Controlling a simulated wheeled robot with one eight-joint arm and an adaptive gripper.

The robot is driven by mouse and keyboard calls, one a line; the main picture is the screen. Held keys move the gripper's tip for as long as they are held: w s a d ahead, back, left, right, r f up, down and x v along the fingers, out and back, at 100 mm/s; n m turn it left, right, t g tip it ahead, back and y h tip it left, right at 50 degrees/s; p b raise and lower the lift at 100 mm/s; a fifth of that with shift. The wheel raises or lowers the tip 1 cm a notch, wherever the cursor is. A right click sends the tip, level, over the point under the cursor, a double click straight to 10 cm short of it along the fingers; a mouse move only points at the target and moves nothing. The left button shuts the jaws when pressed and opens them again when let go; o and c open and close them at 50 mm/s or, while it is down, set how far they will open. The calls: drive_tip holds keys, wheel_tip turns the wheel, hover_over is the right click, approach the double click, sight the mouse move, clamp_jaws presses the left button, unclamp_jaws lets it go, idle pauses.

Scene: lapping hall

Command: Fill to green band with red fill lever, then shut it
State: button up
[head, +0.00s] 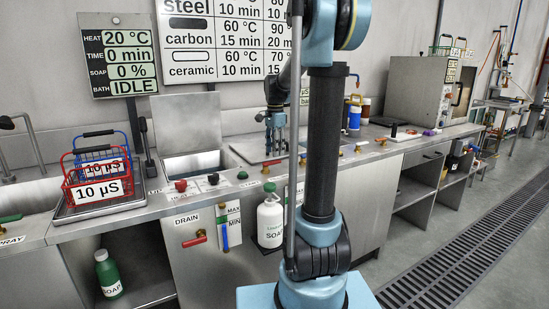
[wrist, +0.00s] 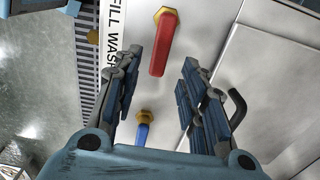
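In the wrist view the red fill lever (wrist: 164,42) has a brass hub and sits on a panel marked FILL WASH. A blue lever (wrist: 143,131) is below it. My gripper (wrist: 160,78) is open, a finger on each side of the red lever's line. The lever's free end shows between the fingertips, and I cannot tell whether they touch it. In the head view my gripper (head: 275,148) hangs over the counter. The level gauge (head: 230,228), marked MAX and MIN, is on the front panel, with blue and a small green part.
An open steel basin (head: 192,163) is left of my gripper. A red drain lever (head: 195,238) and a white soap bottle (head: 270,221) are on the front. Red and blue baskets (head: 98,185) stand at left. The display (head: 125,62) reads IDLE.

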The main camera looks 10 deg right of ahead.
wheel_tip(320, 180, up, 8)
drive_tip(key=shift+f, duration=0.15)
idle(0.4)
drive_tip(key=s+f+n+t, duration=0.1)
drive_tip(key=s+f+n, duration=0.3)
drive_tip(key=s, duration=0.6)
drive_tip(key=s+f+n, duration=0.3)
drive_tip(key=s, duration=0.6)
drive_tip(key=s+d+f+n+t, duration=0.1)
drive_tip(key=s+f+n, duration=0.6)
drive_tip(key=s+f, duration=0.7)
drive_tip(key=shift+d+f, duration=0.2)
drive_tip(key=shift+f, duration=0.2)
drive_tip(key=shift+s, duration=0.1)
